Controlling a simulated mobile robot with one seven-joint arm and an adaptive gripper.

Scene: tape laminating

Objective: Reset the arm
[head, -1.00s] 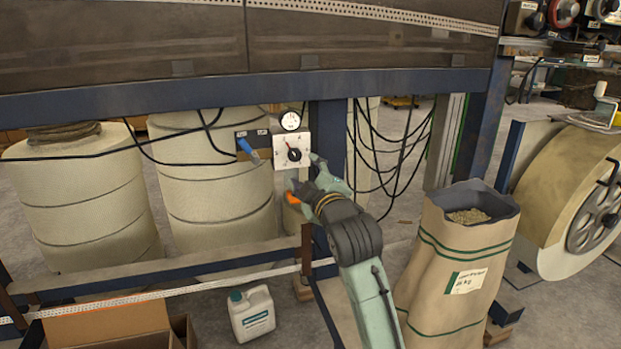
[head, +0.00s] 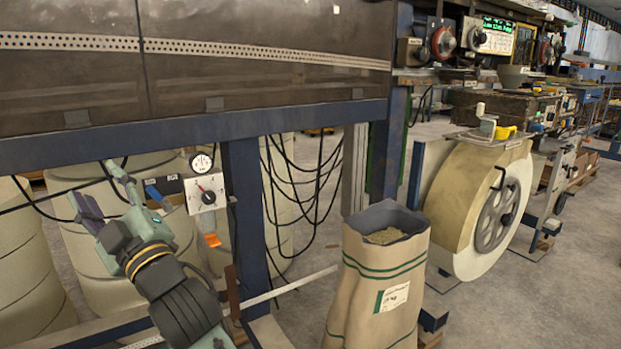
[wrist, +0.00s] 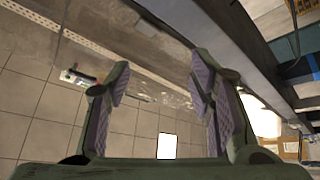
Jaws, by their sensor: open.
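My gripper (head: 107,192) is open in the head view at the lower left, in front of the pale wrapped rolls under the machine. Nothing is between its fingers. It is left of the white box with a dial knob (head: 205,193) and apart from it. In the wrist view my gripper (wrist: 160,75) has its two purple-padded fingers spread wide, with the underside of the room's ceiling or panels behind them.
A blue machine beam (head: 190,131) runs above my arm, with a blue post (head: 246,200) to its right. Black cables (head: 305,180) hang behind the post. A paper sack of pellets (head: 372,285) and a large tape roll (head: 460,200) stand to the right, with grey floor around them.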

